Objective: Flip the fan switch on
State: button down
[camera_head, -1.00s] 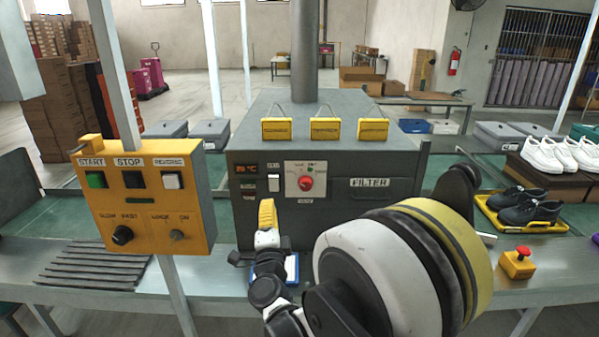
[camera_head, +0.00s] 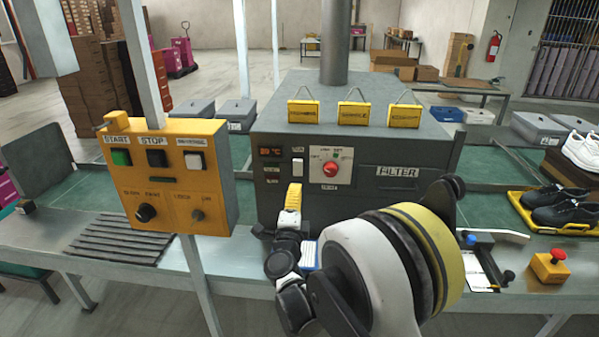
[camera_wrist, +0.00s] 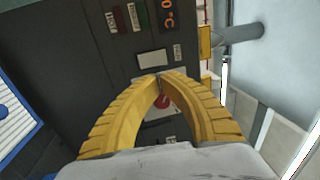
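A white rocker switch (camera_head: 297,168) is on the front of the dark grey machine (camera_head: 270,212), left of a red knob (camera_head: 331,169). I take it as the fan switch; its small label is not readable. In the wrist view the white switch (camera_wrist: 155,58) lies just beyond the fingertips, and the red knob (camera_wrist: 162,101) shows between the fingers. I cannot tell whether the switch is on or off. My gripper (camera_head: 294,186) has yellow fingers, with tips just below the switch in the head view. In the wrist view the fingertips (camera_wrist: 159,76) meet, with nothing held.
A yellow control box (camera_head: 170,220) with START and STOP buttons stands on a post at left. A red emergency button (camera_head: 559,255) and a yellow tray (camera_head: 521,209) with black shoes are at right.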

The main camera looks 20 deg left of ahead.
aim_at(300, 164)
jog(key=b+x, duration=0.2)
jog(key=x, duration=0.7)
jog(key=shift+w, duration=0.1)
jog(key=shift+w+r+b, duration=0.1)
jog(key=shift+w+b, duration=0.2)
jog(key=shift+w, duration=0.05)
jog(key=shift+w+a+r, duration=0.15)
jog(key=shift+w+r, duration=0.15)
jog(key=shift+w, duration=0.1)
